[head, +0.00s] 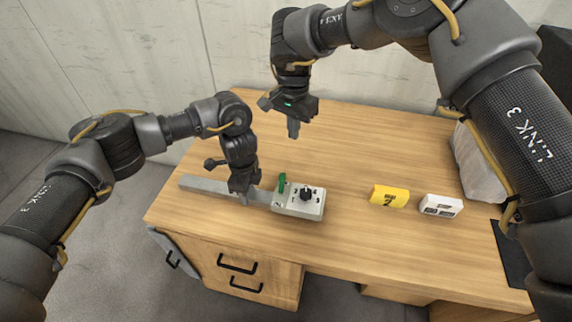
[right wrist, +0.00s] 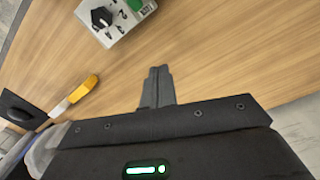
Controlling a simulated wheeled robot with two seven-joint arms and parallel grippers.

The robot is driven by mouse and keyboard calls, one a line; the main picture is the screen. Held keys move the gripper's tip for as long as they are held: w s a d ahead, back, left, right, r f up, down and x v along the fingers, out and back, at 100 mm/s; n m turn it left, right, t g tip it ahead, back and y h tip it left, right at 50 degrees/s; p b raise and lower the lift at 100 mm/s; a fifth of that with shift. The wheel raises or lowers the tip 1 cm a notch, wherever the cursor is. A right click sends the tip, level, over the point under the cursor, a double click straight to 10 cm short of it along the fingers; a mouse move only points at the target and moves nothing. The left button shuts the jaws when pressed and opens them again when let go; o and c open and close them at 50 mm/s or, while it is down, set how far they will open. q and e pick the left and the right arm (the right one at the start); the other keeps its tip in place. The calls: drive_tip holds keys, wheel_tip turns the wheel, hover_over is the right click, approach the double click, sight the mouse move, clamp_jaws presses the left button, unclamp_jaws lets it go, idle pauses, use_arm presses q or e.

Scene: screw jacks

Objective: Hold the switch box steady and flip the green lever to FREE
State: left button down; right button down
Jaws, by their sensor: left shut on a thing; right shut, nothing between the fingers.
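The switch box (head: 312,213) is a pale grey box on the wooden table, with a black knob (head: 305,193) on top. The green lever (head: 282,183) stands up at the box's left end; its label is too small to read. A long grey bar (head: 205,186) runs left from the box. My left gripper (head: 245,199) is shut on this bar, just left of the box. My right gripper (head: 293,132) is shut and empty, above the table behind the box, apart from the lever. The right wrist view shows its closed fingers (right wrist: 158,85), with the box (right wrist: 122,30) and lever (right wrist: 136,4) at the top edge.
A yellow block (head: 389,196) and a white block (head: 441,206) lie right of the box. A pale bag-like object (head: 478,170) and a black mat (head: 510,250) are at the right end of the table (head: 350,145). The table between the box and the back wall is clear.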

sight(282, 183)
drive_tip(key=n, duration=0.3)
drive_tip(key=a+n, duration=0.1)
drive_tip(key=shift+s+g, duration=0.3)
drive_tip(key=shift+s, duration=0.1)
wheel_tip(282, 183, down, 10)
drive_tip(key=shift+s+a+r, duration=0.2)
drive_tip(key=shift+s+r, duration=0.1)
drive_tip(key=shift+s, duration=0.4)
drive_tip(key=shift+s+a+r, duration=0.15)
drive_tip(key=shift+s+r, duration=0.15)
drive_tip(key=shift+s, duration=0.45)
drive_tip(key=shift+s+a+r, duration=0.2)
drive_tip(key=shift+s+r, duration=0.1)
drive_tip(key=shift+s, duration=0.4)
drive_tip(key=shift+s, duration=0.1)
drive_tip(key=shift+s+t, duration=0.1)
drive_tip(key=shift+t, duration=0.6)
